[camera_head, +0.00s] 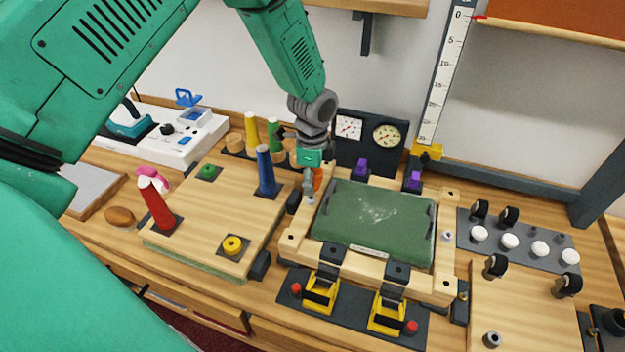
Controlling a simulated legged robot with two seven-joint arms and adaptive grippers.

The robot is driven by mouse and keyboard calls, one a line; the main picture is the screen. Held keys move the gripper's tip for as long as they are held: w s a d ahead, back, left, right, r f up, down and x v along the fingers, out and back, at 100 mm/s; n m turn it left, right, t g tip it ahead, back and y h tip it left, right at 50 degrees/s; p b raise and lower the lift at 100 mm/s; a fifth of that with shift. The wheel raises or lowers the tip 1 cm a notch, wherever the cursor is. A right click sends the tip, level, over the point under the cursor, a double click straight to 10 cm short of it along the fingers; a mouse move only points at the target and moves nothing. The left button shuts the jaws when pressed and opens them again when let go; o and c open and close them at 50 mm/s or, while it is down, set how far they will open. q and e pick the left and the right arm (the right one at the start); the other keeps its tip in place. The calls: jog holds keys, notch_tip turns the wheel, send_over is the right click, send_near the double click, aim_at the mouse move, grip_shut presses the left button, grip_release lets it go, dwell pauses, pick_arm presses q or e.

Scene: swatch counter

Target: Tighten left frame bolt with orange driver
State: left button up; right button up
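The orange driver (317,179) shows as a small orange strip right beside the fingers of my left gripper (311,188). Most of it is hidden by the gripper. The gripper points down at the upper left corner of the wooden frame (295,238), which surrounds a green panel (375,212). The fingers are too small and overlapped to show whether they are closed on the driver. The left frame bolt cannot be made out clearly; the gripper covers that part of the frame. My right gripper is not in view.
A blue cone (265,170) and a red cone (157,205) stand on the wooden board (200,225) to the left. Yellow clamps (320,293) sit at the frame's front edge. Dial gauges (368,140) stand behind. White knobs (509,241) are at right.

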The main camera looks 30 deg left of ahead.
pick_arm(q)
grip_shut()
jog(key=m, duration=0.7)
jog(key=shift+s+d, duration=0.1)
jog(key=shift+s, duration=0.05)
jog(key=m, duration=0.8)
jog(key=shift+s, duration=0.1)
grip_release()
